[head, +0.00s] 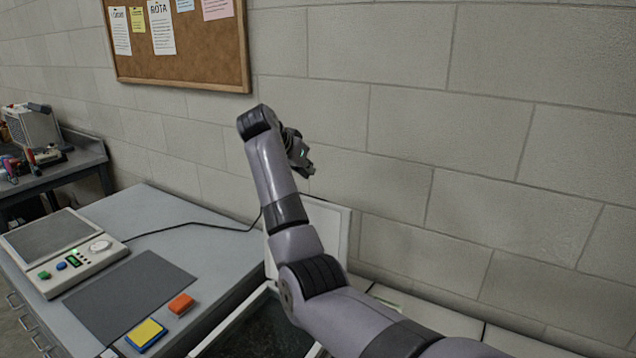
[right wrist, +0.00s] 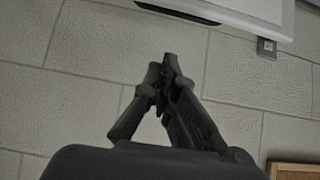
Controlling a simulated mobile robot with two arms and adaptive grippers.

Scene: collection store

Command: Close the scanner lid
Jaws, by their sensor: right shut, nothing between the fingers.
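The scanner (head: 232,326) stands at the bottom middle of the head view, with a pale frame around a dark glass bed. Its white lid (head: 336,232) stands open and upright near the wall. My right arm crosses in front and hides part of the lid and the bed. My right gripper (head: 306,167) is above the lid, in front of the wall and apart from the lid. In the right wrist view the gripper (right wrist: 168,72) is shut and empty, with a white panel (right wrist: 240,10), probably the lid, at the top edge. My left gripper is not in view.
A grey bench (head: 180,215) on the left carries a scale (head: 75,255), a dark mat (head: 130,290), an orange block (head: 181,303) and a yellow-and-blue block (head: 146,334). A black cable runs behind them. The block wall with a corkboard (head: 185,55) closes the back.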

